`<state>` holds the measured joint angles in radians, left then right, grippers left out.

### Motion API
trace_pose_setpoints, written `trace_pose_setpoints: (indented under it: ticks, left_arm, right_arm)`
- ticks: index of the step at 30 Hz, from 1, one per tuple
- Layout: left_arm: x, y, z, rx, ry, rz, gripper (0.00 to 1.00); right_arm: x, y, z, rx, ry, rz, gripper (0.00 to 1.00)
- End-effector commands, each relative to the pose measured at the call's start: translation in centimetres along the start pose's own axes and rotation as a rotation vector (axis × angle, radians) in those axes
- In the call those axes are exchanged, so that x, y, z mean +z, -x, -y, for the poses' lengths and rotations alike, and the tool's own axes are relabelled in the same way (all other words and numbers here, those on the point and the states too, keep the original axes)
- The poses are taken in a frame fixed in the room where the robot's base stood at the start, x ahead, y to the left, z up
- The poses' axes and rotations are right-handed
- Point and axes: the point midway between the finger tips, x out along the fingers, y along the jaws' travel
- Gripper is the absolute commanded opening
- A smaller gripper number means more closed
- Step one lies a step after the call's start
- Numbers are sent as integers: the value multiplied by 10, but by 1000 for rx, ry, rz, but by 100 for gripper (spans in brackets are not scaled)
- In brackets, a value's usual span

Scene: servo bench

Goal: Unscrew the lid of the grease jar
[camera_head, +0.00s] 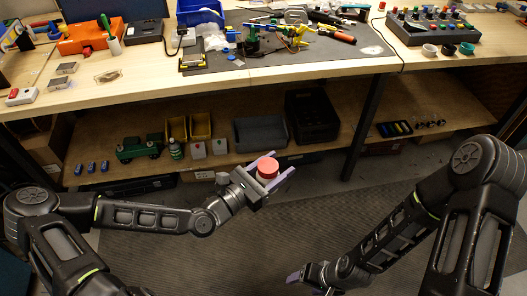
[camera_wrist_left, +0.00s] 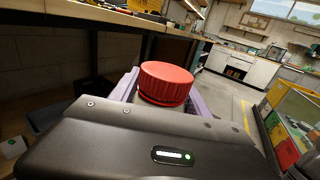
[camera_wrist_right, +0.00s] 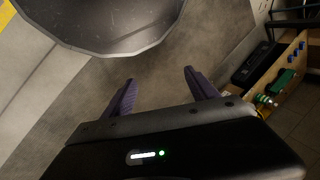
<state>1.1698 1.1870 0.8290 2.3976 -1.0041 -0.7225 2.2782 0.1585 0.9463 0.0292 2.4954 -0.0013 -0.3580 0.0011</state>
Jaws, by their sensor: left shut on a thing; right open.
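The grease jar with a red ribbed lid (camera_head: 268,167) is held in my left gripper (camera_head: 270,179), in front of the bench's lower shelf. In the left wrist view the red lid (camera_wrist_left: 166,83) sits on top of the jar, and the jar's body is mostly hidden behind the gripper housing. The purple fingers of my left gripper are shut on the jar's body, below the lid. My right gripper (camera_head: 306,275) is low at the bottom centre of the head view, well apart from the jar. In the right wrist view its purple fingers (camera_wrist_right: 159,90) are open with nothing between them.
The wooden benchtop (camera_head: 290,70) carries tools, a blue bin (camera_head: 200,13) and a button box (camera_head: 428,25). The lower shelf (camera_head: 235,130) holds yellow bins (camera_head: 201,126), a black case (camera_head: 311,115) and a green toy-like vehicle (camera_head: 139,148). Floor space between my arms is clear.

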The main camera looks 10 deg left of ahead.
Motion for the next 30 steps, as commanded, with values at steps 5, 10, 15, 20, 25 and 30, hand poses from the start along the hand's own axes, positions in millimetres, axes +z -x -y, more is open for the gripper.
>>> trace_pose_setpoints:
  ticks: [5, 10, 15, 20, 25, 30]
  left_arm:
    - [-1, 0, 4, -15, -1, 0, 0]
    - [-1, 0, 4, -13, 0, -1, 0]
    - [-1, 0, 3, -13, 0, 0, 0]
    - [-1, 0, 3, -12, 0, 1, 0]
    - [0, 0, 3, -12, -1, 1, 0]
    - [0, 0, 3, -12, -1, 1, 0]
  right_arm:
    - [0, 0, 0, 0, 0, 0, 68]
    - [0, 0, 0, 0, 0, 0, 66]
    - [-8, -1, 1, 5, -20, 2, 65]
    - [-38, -1, 4, 29, -113, 11, 65]
    - [-100, 12, 20, 85, -310, 19, 65]
    - [-171, 54, 56, 161, -575, -5, 65]
